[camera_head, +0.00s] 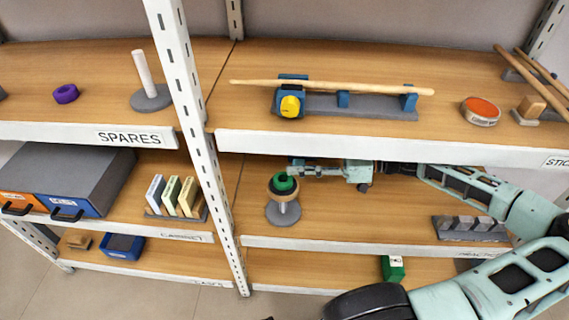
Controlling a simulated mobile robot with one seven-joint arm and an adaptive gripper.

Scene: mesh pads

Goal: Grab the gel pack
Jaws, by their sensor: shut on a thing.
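No thing in view is clearly marked as a gel pack. My gripper (292,172) reaches in from the right over the middle shelf, and its fingertips are shut at a dark green round piece (284,185). That piece sits at the top of a small grey stand (284,214), within or on a tan wooden ring (291,192). The exact finger contact is too small to see. Thin upright packs with white, green and yellow faces (174,196) stand in a rack on the middle shelf to the left. A green box (393,268) is on the bottom shelf.
The upper shelf (350,142) edge is close above my gripper. A white post (194,120) stands to the left. A grey block rack (470,228) is at the right of the middle shelf. A wooden stick (340,87) lies on a holder above. Middle-shelf space between is clear.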

